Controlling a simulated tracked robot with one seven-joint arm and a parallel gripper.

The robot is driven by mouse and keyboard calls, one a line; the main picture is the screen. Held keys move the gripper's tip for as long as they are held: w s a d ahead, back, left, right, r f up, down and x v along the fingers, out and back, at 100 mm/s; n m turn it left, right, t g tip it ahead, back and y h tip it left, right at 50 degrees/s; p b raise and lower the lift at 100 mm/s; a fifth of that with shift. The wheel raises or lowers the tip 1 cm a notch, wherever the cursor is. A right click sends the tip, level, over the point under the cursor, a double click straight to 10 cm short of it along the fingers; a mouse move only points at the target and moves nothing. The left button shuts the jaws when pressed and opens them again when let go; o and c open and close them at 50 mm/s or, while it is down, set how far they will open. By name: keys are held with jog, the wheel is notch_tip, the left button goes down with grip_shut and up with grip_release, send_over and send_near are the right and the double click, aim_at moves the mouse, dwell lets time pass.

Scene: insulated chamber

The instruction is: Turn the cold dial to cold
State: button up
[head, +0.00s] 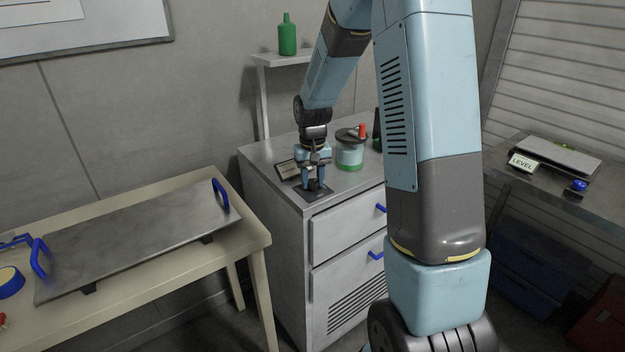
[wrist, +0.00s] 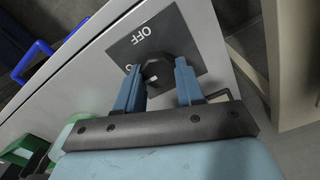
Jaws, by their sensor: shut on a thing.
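The cold dial is a black knob (wrist: 160,72) on a dark plate (wrist: 188,40) marked OFF, on the top of a grey cabinet. In the head view the knob (head: 315,185) is small, near the cabinet's front left corner. My gripper (wrist: 160,75) points down over it, with one blue finger on each side of the knob, shut on it. My gripper also shows in the head view (head: 314,180). The other mark on the plate is mostly hidden by a finger, so I cannot read which way the dial points.
A sign (head: 288,169) stands behind my gripper. A jar with a dark lid (head: 349,155) stands to its right on the cabinet (head: 262,160). A green bottle (head: 287,36) is on a shelf. A table with a metal plate (head: 130,240) is at left.

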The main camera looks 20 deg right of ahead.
aim_at(312, 180)
jog(key=shift+w+r, duration=0.1)
jog(key=shift+w, duration=0.1)
jog(key=o, duration=1)
jog(key=shift+s, duration=0.1)
jog(key=shift+o, duration=0.2)
notch_tip(312, 180, up, 14)
jog(key=shift+f, duration=0.25)
jog(key=s+r+t, duration=0.3)
jog(key=s+r, duration=0.6)
jog(key=s, duration=0.6)
jog(key=s+t, duration=0.2)
jog(key=s, duration=1.2)
jog(key=shift+r+n+t, duration=0.3)
jog(key=shift+r+n, duration=0.1)
jog(key=shift+r, duration=0.05)
